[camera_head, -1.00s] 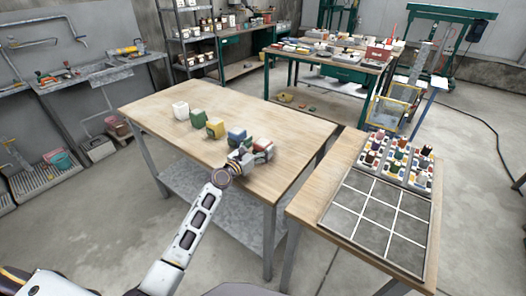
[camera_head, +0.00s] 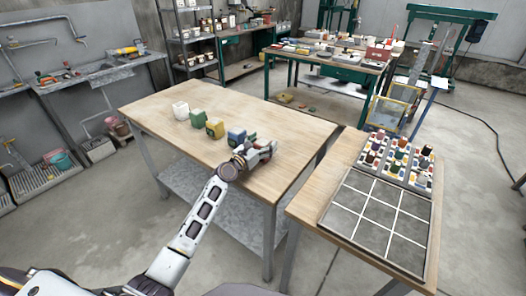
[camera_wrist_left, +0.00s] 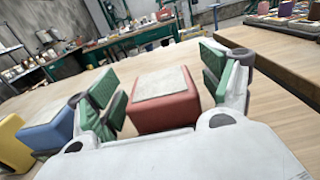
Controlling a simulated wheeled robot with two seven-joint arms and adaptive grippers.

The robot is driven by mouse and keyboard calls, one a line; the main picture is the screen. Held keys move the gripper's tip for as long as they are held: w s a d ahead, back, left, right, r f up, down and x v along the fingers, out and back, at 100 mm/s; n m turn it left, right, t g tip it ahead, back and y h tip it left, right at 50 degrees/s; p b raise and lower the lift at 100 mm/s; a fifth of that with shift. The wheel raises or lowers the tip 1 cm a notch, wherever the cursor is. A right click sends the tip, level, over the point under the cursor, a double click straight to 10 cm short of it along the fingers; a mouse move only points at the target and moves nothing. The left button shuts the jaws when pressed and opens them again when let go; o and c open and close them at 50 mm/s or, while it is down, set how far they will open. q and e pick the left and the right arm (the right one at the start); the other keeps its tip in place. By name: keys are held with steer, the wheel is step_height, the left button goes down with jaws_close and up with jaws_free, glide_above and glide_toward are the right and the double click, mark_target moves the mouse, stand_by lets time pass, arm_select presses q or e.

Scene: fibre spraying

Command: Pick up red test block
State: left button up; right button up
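The red test block (camera_wrist_left: 166,104), with a pale top, stands on the wooden table between the spread fingers of my left gripper (camera_wrist_left: 160,78) in the left wrist view. The green-padded fingers stand on either side of it, with small gaps. In the head view my left gripper (camera_head: 264,151) is low over the table's right part and hides most of the block. My right gripper is not in view.
A blue block (camera_head: 236,136) stands just left of the gripper, then yellow (camera_head: 214,127), green (camera_head: 198,118) and white (camera_head: 181,110) blocks in a row. A second table (camera_head: 298,208) at the right holds a grey gridded tray (camera_head: 323,222) and racks of small coloured containers (camera_head: 397,158).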

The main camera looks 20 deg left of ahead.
arm_select(q)
steer(key=c, duration=1.4)
steer(key=shift+r, duration=0.1)
steer(key=shift+c, duration=0.2)
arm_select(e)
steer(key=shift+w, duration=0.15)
arm_select(q)
steer(key=shift+r, duration=0.2)
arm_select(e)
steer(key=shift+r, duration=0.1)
arm_select(q)
steer(key=shift+r+p, duration=0.55)
steer(key=shift+r, duration=0.3)
step_height(320, 180, up, 6)
steer(key=shift+r+p, duration=0.25)
steer(key=shift+p, duration=0.9)
steer(key=shift+r, duration=0.75)
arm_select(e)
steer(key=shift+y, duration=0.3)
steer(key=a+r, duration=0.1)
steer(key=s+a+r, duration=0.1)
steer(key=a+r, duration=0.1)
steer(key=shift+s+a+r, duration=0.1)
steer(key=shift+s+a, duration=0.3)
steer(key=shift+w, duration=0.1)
